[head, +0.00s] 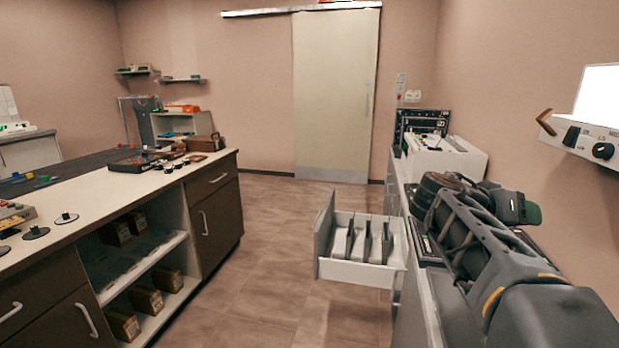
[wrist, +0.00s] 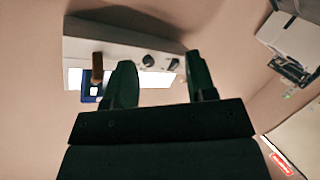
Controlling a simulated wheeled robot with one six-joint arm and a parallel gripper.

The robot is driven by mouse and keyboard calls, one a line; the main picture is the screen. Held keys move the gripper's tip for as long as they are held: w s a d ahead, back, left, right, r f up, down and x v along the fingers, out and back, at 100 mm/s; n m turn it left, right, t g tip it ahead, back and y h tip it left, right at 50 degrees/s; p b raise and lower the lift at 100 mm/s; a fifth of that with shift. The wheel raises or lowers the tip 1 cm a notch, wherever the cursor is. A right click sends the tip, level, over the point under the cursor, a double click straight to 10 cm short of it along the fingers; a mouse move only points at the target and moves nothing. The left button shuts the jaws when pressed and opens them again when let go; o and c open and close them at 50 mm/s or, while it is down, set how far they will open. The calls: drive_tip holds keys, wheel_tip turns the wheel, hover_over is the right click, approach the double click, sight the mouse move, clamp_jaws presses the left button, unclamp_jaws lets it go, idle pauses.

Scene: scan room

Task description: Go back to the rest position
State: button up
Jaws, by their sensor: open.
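My arm (head: 480,240) is folded over the right-hand counter in the head view. My gripper shows in the wrist view (wrist: 160,65) as two dark fingers spread apart, with nothing between them. In the head view its fingertips cannot be made out clearly. Past the fingers, the wrist view shows a pale wall unit (wrist: 120,47) with dark knobs and a bright panel, apart from the gripper. The same wall unit (head: 578,138), with a brown lever, is at the right edge of the head view.
A drawer (head: 352,270) with upright dividers stands open from the right-hand counter into the aisle. A white device (head: 445,160) sits farther back on that counter. A long counter (head: 100,205) with small items runs along the left. The aisle floor (head: 270,215) toward the door (head: 332,95) is clear.

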drive_tip(key=s+a+f+n+y+p, duration=0.1)
drive_tip(key=s+a+n+y+p, duration=0.1)
drive_tip(key=a+y+p, duration=0.3)
drive_tip(key=s+a+f+n+t+y+p, duration=0.1)
drive_tip(key=s+a+f+n+y+p, duration=0.1)
drive_tip(key=a+p, duration=0.5)
drive_tip(key=s+a+f+n+t+y+p, duration=0.1)
drive_tip(key=s+a+n+y+p, duration=0.2)
drive_tip(key=a, duration=0.9)
drive_tip(key=n+y+p, duration=0.3)
drive_tip(key=y, duration=0.2)
drive_tip(key=shift+s+a+f, duration=0.15)
drive_tip(key=shift+s+f, duration=0.1)
drive_tip(key=shift+s, duration=0.15)
drive_tip(key=shift+c, duration=0.5)
drive_tip(key=shift+c, duration=0.3)
